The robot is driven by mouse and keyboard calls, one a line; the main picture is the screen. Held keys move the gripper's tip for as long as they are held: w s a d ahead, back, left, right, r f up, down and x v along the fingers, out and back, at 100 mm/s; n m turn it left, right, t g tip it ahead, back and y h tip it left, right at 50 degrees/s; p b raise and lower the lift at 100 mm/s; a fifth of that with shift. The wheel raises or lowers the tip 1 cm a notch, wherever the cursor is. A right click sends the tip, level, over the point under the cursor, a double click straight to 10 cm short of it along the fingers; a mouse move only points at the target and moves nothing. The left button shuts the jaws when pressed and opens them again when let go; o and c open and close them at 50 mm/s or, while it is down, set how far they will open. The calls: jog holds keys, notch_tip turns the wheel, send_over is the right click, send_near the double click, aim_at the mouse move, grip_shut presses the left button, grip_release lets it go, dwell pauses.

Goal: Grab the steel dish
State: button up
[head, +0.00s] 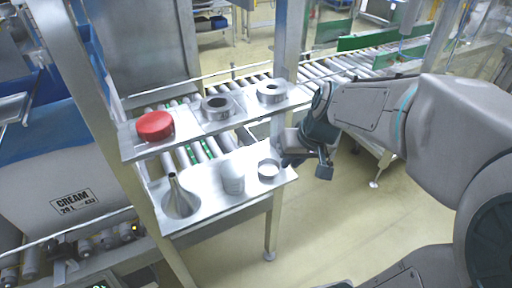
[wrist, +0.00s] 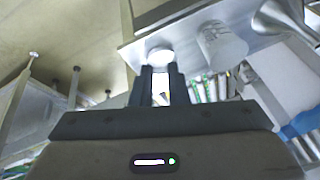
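The steel dish (head: 268,169) is a small, round, shallow metal dish with a pale inside. It stands on the right end of the lower metal shelf in the head view. In the wrist view the dish (wrist: 160,56) shows bright, just beyond my fingertips. My gripper (wrist: 162,70) is open, with its two dark fingers apart and nothing seen held between them. In the head view my gripper is just right of the dish, by the shelf's right end, partly hidden by my own wrist. I see no contact with the dish.
A white cylinder (head: 232,177) stands close left of the dish, and a steel funnel (head: 180,197) stands further left. The upper shelf (head: 190,128) above carries a red lid (head: 155,126) and two metal rings (head: 217,107). A post (head: 284,75) rises behind. Open floor lies right.

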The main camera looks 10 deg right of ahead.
jog(key=w+d+f, duration=0.1)
jog(key=w+d, duration=0.2)
jog(key=w, duration=0.2)
send_near(280, 171)
jog(key=shift+w+a+f+t+b, duration=0.35)
jog(key=shift+a+f+b, duration=0.1)
jog(key=shift+f, duration=0.25)
jog(key=shift+w+b+x, duration=0.15)
jog(key=shift+x, duration=1.1)
jog(key=shift+w+b+x, duration=0.1)
jog(key=shift+b+x, duration=0.05)
jog(key=shift+x, duration=1.15)
jog(key=shift+r, duration=0.1)
grip_shut()
jog(key=shift+r, duration=0.15)
